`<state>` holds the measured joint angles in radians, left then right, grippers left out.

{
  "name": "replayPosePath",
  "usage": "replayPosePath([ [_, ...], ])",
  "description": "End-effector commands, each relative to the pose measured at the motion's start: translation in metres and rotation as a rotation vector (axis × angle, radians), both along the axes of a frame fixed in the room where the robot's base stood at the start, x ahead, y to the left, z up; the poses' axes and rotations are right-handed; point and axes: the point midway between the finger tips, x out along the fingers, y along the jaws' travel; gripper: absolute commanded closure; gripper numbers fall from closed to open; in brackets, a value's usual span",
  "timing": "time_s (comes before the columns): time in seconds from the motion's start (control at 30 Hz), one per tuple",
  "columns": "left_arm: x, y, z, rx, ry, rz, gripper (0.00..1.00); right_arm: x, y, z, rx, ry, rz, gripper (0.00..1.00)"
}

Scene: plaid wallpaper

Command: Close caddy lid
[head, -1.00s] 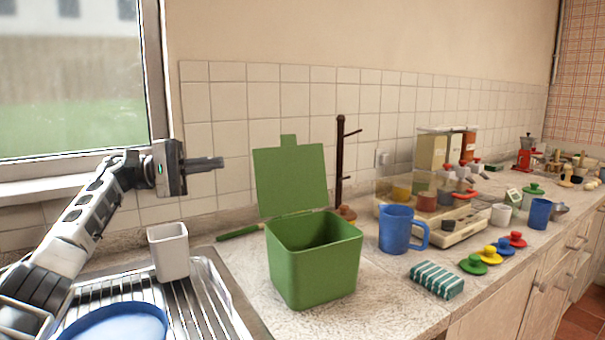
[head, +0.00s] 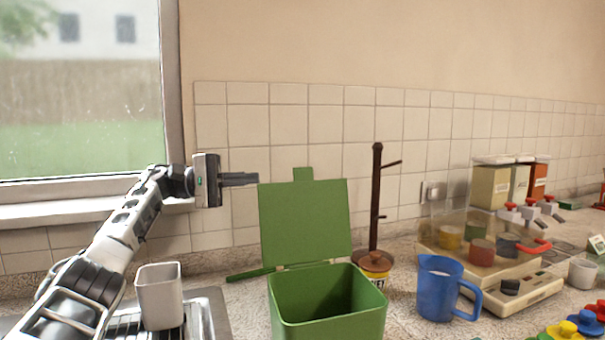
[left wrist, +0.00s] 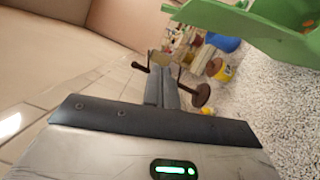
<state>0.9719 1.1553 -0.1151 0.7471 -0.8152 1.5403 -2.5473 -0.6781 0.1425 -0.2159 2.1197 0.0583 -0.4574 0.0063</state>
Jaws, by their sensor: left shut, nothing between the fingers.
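The green caddy (head: 328,322) stands on the counter at the lower middle of the head view. Its lid (head: 305,222) is open, standing upright and leaning back from the rear hinge, with a tab on its top edge. My left gripper (head: 256,179) is shut and empty. In the head view it is at the height of the lid's top edge, just left of the lid's upper left corner. In the left wrist view its fingers (left wrist: 161,95) lie together, and part of the green caddy (left wrist: 260,25) shows at upper right. My right gripper is not in view.
A blue jug (head: 437,289) stands right of the caddy. A dark mug tree (head: 375,205) stands behind it. A pale cup (head: 159,296) is on the drainer at left. The tiled wall (head: 300,125) is close behind.

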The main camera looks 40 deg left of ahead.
Motion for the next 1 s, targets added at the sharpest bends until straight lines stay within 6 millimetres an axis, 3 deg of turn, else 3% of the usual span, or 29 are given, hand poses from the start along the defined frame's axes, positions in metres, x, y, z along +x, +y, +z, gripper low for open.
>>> replayPosePath([
  [0.43, 0.064, -0.069, 0.010, -0.002, -0.001, -0.005, 1.00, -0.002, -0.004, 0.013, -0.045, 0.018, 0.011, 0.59],
  [0.7, 0.046, -0.088, 0.012, 0.002, 0.002, 0.000, 1.00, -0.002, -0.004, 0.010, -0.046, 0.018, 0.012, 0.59],
  [1.0, 0.040, -0.097, 0.015, -0.001, 0.000, 0.000, 1.00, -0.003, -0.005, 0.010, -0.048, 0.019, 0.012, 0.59],
])
